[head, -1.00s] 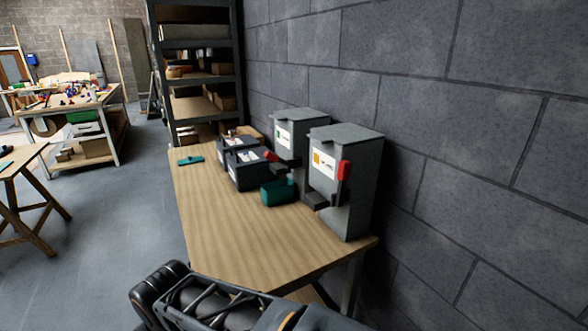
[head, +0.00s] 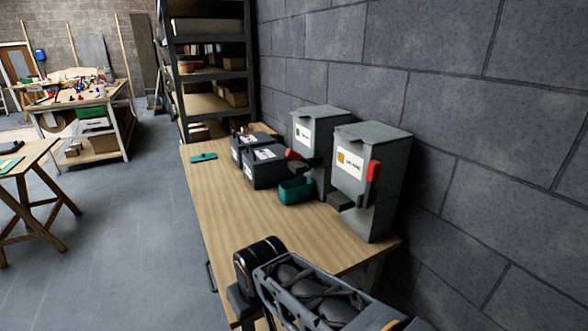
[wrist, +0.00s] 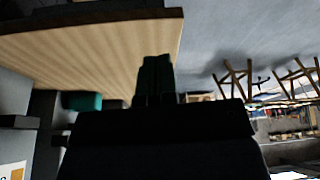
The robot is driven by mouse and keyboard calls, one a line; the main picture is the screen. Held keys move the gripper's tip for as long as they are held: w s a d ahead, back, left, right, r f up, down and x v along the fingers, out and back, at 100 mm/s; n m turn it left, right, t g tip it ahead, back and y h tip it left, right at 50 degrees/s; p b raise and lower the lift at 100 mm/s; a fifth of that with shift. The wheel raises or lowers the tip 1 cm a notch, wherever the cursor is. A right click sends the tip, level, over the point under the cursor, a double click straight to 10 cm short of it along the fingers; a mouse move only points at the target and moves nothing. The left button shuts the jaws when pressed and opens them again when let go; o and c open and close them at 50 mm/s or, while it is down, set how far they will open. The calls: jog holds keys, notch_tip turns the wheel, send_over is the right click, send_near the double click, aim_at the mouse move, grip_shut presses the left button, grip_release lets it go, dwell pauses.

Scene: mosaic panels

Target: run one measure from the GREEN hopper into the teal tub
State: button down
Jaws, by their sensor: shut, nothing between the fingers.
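The GREEN hopper (head: 326,124), grey with a green-marked label, stands by the wall at the back of the wooden table. Its red lever (head: 293,154) sticks out at the front left. The open teal tub (head: 295,191) sits on the table in front of it; I cannot tell if it is squarely under the spout. The tub also shows in the wrist view (wrist: 84,101). My gripper (wrist: 156,62) shows as dark fingers in the wrist view, shut and empty, apart from the tub. In the head view only my arm shows clearly, over the table's near end.
An orange-labelled hopper (head: 377,205) with a red lever (head: 373,171) stands nearer, right of the tub. Dark bins (head: 264,168) sit left of the tub, with a teal flat item (head: 203,157) beyond. The table's (head: 225,210) front left is clear.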

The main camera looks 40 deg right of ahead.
jog(key=w+d+n+t+h+b, duration=0.1)
jog(key=w+d+n+t, duration=0.15)
jog(key=w, duration=0.45)
jog(key=w+d+n+t+b, duration=0.1)
jog(key=w+d+n+t, duration=0.15)
jog(key=w, duration=0.45)
jog(key=n+t+h+b, duration=0.4)
jog(key=n+t+h, duration=0.7)
jog(key=n+h, duration=0.35)
send_near(302, 158)
jog(key=s+a+f, duration=0.1)
jog(key=a+f, duration=0.1)
jog(key=a, duration=0.3)
jog(key=shift+s+a+r, duration=0.1)
jog(key=shift+a+r, duration=0.05)
jog(key=shift+a, duration=0.05)
jog(key=p+x, duration=0.2)
jog(key=x, duration=0.8)
jog(key=shift+p, duration=0.35)
jog(key=shift+r+m+g, duration=0.3)
jog(key=shift+r+m, duration=0.15)
jog(key=shift+m, duration=0.1)
